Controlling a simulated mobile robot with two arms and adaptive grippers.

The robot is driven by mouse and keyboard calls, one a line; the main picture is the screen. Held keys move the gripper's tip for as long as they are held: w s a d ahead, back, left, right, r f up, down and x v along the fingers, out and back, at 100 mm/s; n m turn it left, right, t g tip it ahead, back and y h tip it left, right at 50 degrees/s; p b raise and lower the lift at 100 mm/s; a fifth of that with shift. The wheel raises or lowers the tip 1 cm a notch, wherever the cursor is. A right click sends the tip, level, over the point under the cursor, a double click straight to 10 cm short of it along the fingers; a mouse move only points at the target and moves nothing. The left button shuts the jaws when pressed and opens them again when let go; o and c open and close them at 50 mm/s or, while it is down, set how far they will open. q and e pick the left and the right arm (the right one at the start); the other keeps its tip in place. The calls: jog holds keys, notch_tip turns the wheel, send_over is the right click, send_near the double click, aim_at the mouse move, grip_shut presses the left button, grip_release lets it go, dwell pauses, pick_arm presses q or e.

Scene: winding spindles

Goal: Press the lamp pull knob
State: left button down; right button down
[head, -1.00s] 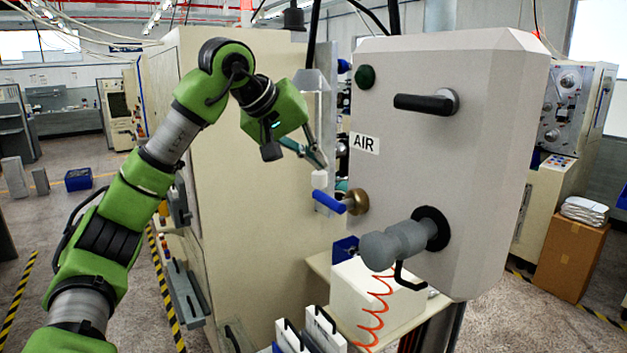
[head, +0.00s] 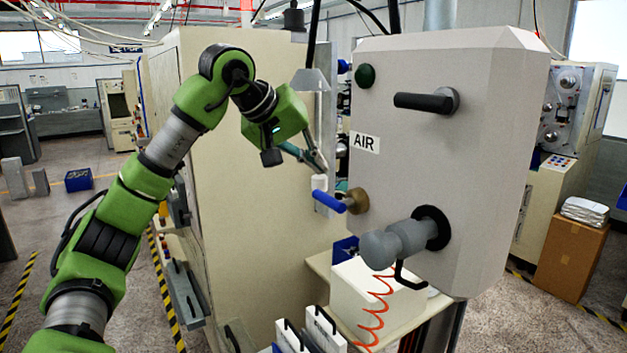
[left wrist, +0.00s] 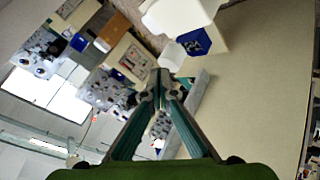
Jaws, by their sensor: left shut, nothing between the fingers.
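The lamp pull knob (head: 319,182) is a small white cylinder below the cone-shaped lamp shade (head: 310,81), in front of the beige cabinet. My left gripper (head: 321,170) is shut and empty. Its fingertips point down and right and sit at the top of the knob; I cannot tell whether they touch it. In the left wrist view the shut fingertips of my left gripper (left wrist: 158,80) show in the middle. A pale rounded shape just above them may be the knob. My right gripper is not in view.
A large grey box labelled AIR (head: 480,150) stands right of the knob, with a black handle (head: 425,102) and a grey knob (head: 395,242). A blue-handled valve (head: 330,201) lies just below the lamp knob. The beige cabinet (head: 250,220) is behind the fingers.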

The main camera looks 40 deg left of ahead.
aim_at(317, 176)
pick_arm(q)
jog(key=shift+f, duration=0.5)
jog(key=shift+r, duration=0.1)
jog(key=shift+r+p, duration=0.85)
jog(key=shift+r, duration=0.05)
notch_tip(317, 176, up, 3)
jog(key=p, duration=0.3)
jog(key=shift+f, duration=0.2)
jog(key=shift+r, duration=1.65)
